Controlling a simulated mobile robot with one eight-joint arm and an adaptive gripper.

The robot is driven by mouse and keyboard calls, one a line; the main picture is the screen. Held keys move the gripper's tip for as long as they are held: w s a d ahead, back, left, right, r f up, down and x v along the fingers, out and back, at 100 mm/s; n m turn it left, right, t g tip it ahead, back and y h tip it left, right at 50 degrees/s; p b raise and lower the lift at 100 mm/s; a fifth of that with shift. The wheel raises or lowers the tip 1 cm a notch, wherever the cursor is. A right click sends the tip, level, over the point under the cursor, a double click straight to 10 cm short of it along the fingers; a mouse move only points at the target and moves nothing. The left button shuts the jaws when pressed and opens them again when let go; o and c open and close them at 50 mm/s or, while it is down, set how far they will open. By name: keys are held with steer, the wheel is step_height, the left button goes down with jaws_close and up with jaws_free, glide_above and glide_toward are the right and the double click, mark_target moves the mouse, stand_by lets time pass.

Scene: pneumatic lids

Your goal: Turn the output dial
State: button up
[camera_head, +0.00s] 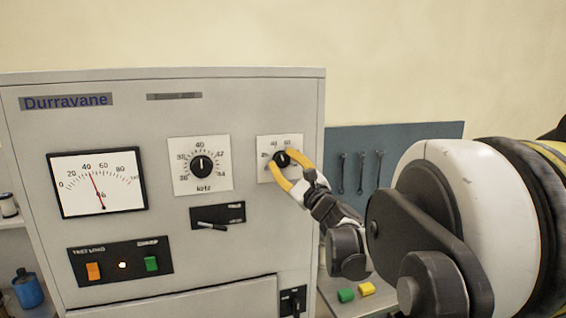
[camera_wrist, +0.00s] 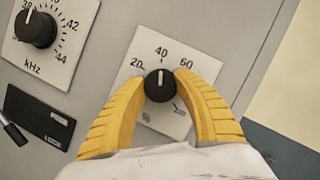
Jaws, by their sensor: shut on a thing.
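The output dial (camera_head: 281,159) is a black knob with a white pointer line on a white scale plate at the upper right of the cabinet panel. In the wrist view the dial (camera_wrist: 159,85) sits in the middle, its pointer line up near the 40 mark. My gripper (camera_head: 283,164) has yellow curved fingers and is shut on the dial, one finger on each side. It also shows in the wrist view (camera_wrist: 160,88). The lower part of the plate is partly hidden between the fingers.
A kHz dial (camera_head: 202,167) is left of the output dial. A needle meter (camera_head: 98,182), a small lever switch (camera_head: 212,225) and lit orange and green buttons (camera_head: 120,265) are on the same panel. A blue tool board (camera_head: 370,150) hangs behind at right.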

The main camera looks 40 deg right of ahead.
steer(key=o, duration=1.2)
steer(key=shift+c, duration=0.2)
steer(key=v, duration=1.2)
